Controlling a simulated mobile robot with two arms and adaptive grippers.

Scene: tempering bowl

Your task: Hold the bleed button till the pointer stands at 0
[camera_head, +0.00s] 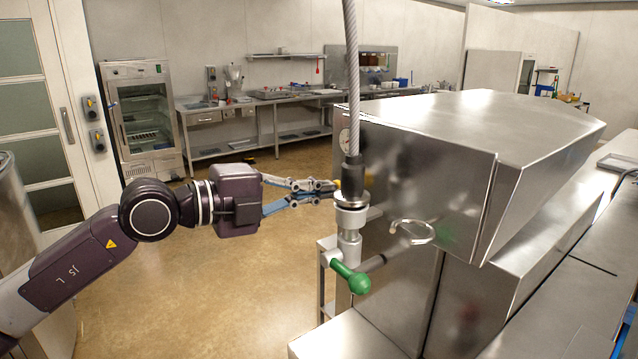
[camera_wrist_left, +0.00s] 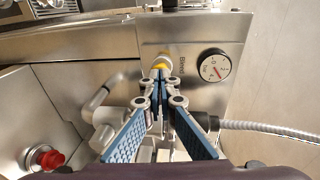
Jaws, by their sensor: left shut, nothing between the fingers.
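The yellow bleed button (camera_wrist_left: 160,68) sits in a pale collar on a steel panel beside the word "Bleed" in the left wrist view. My left gripper (camera_wrist_left: 160,76) is shut and empty, with its tips at the button and covering part of it. I cannot tell whether they press it in. The round gauge (camera_wrist_left: 214,66) is right of the button, with a white face and a red pointer; its reading is too small to tell. In the head view the left gripper (camera_head: 335,187) reaches behind the hose fitting, and the gauge (camera_head: 344,140) shows edge-on. My right gripper is not in view.
A grey hose (camera_head: 352,75) runs down to a valve with a green handle (camera_head: 352,278), close to my left fingers. A steel hook-shaped handle (camera_head: 412,231) juts from the machine (camera_head: 440,150). A red knob (camera_wrist_left: 45,159) is at lower left. Open floor (camera_head: 230,290) lies below the arm.

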